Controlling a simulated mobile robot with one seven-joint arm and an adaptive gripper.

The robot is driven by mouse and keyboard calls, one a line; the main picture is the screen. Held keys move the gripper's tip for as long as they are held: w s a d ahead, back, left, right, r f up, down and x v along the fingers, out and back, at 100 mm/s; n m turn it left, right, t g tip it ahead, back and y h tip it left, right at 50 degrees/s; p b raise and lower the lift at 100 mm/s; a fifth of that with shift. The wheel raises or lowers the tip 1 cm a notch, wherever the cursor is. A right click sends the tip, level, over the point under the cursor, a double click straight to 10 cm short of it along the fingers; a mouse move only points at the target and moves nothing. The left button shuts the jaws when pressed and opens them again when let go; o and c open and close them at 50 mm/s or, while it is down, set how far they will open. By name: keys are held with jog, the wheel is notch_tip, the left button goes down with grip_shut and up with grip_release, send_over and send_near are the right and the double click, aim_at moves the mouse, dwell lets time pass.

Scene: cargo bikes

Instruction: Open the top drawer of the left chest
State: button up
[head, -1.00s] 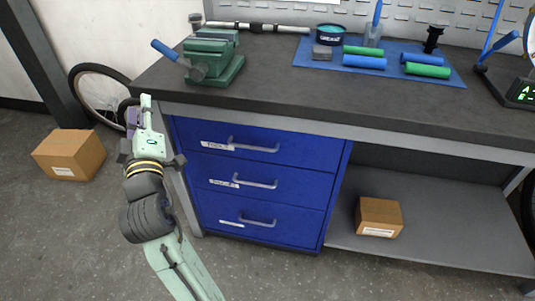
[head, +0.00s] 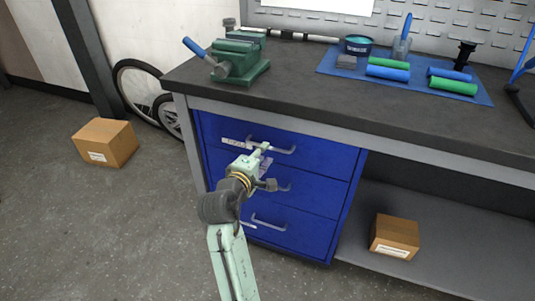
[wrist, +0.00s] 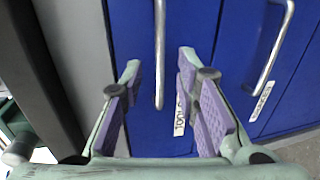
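A blue chest with three drawers (head: 318,213) stands under the left end of the workbench, and all its drawers look shut. The top drawer (head: 318,150) has a silver bar handle (head: 283,149) and a white label. My gripper (head: 263,151) is in front of the top drawer, close to that handle. In the wrist view my gripper (wrist: 158,75) is open, with its purple-padded fingers apart. The top handle (wrist: 159,60) shows between the fingertips, with the label (wrist: 180,115) beside it. I cannot tell whether a finger touches the handle. My gripper partly hides the middle drawer.
The workbench top (head: 300,90) overhangs the chest and carries a green vise (head: 240,58) and a blue mat (head: 330,67) with rolls and tools. A cardboard box (head: 104,143) is on the floor at left; another box (head: 395,237) sits on the lower shelf. The floor before the chest is clear.

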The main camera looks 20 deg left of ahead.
jog(key=b+x, duration=0.1)
jog(key=x, duration=0.2)
jog(key=shift+w, duration=0.35)
jog(key=shift+c, duration=0.5)
grip_shut()
